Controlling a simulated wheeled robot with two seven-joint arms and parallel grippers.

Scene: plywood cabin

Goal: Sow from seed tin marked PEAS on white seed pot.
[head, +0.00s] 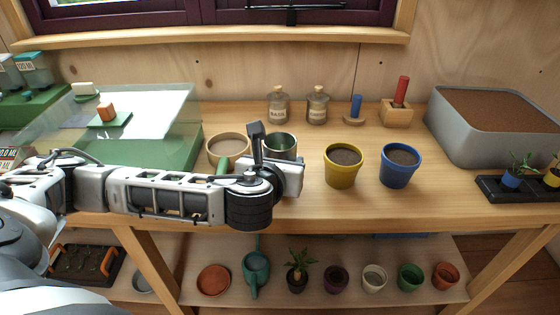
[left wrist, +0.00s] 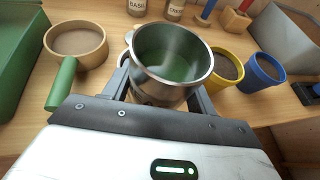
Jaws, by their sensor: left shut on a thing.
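My left gripper (left wrist: 160,92) is shut on a metal tin (left wrist: 172,48), with a finger on each side of it. The tin is upright, its open mouth facing up, and its inside looks greenish. In the head view the tin (head: 282,141) shows behind my left wrist, over the table. No PEAS marking can be read on it. I cannot tell whether its base touches the table. A pale, whitish pot (head: 374,278) stands on the lower shelf; no white pot shows on the tabletop. My right gripper is not in view.
A tan round vessel (head: 228,147) with a green handle (left wrist: 62,84) is left of the tin. Soil-filled yellow (head: 343,167) and blue (head: 399,166) pots stand right. Jars marked BASIL (head: 278,106) and CRESS (head: 317,106) are behind. A grey soil bin (head: 450,140) is far right.

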